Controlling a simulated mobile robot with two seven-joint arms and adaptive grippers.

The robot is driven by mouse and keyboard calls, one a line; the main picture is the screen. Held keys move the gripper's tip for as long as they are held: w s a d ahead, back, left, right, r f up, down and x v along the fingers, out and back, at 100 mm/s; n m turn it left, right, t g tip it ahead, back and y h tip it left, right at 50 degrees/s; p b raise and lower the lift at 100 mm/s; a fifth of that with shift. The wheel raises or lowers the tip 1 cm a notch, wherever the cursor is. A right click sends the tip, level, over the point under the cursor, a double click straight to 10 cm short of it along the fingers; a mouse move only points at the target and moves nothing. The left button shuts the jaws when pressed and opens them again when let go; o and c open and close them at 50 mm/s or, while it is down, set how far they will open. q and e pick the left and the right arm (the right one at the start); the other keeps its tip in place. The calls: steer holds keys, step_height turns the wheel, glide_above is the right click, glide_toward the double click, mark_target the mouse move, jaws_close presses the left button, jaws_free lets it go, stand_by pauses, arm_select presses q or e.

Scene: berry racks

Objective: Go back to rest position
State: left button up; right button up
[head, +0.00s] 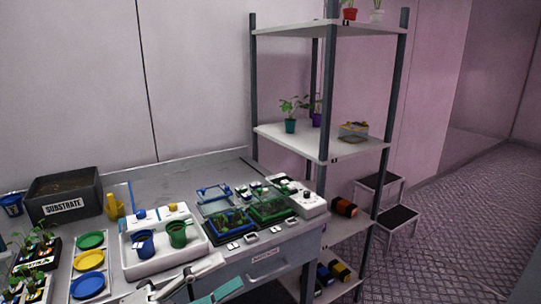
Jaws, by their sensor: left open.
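My left gripper (212,277) shows at the bottom of the head view, in front of the workbench's front edge and below the white tray. Its pale and teal parts are spread apart, and it is open, with nothing seen between them. Part of it is cut off by the lower picture edge. My right gripper is not in view.
The workbench holds a black substrate box (64,195), a white tray (135,268) with a blue cup (142,243) and a green cup (178,235), coloured dishes, seedlings and clear-lidded boxes. A shelf rack (328,90) stands right of the bench. Grey steps (400,217) and open floor lie beyond.

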arm_select(q)
steer(key=w+a+f+n+t+y, duration=0.1)
steer(key=a+f+n+t+y, duration=0.4)
steer(key=f+n, duration=0.5)
steer(key=w+a+f+n+t+y, duration=0.1)
steer(key=a+f+n+t+y, duration=0.2)
steer(key=f+n+y, duration=0.6)
steer(key=s+a+f+n+g+y, duration=0.1)
steer(key=s+f+n, duration=0.4)
steer(key=f, duration=0.6)
steer(key=s+a+f+n+g+y, duration=0.2)
steer(key=s+f+n+g, duration=0.3)
steer(key=s+f, duration=0.4)
step_height(320, 180, down, 2)
steer(key=shift+s+f+y, duration=0.25)
steer(key=shift+s+y, duration=0.15)
steer(key=shift+y, duration=0.1)
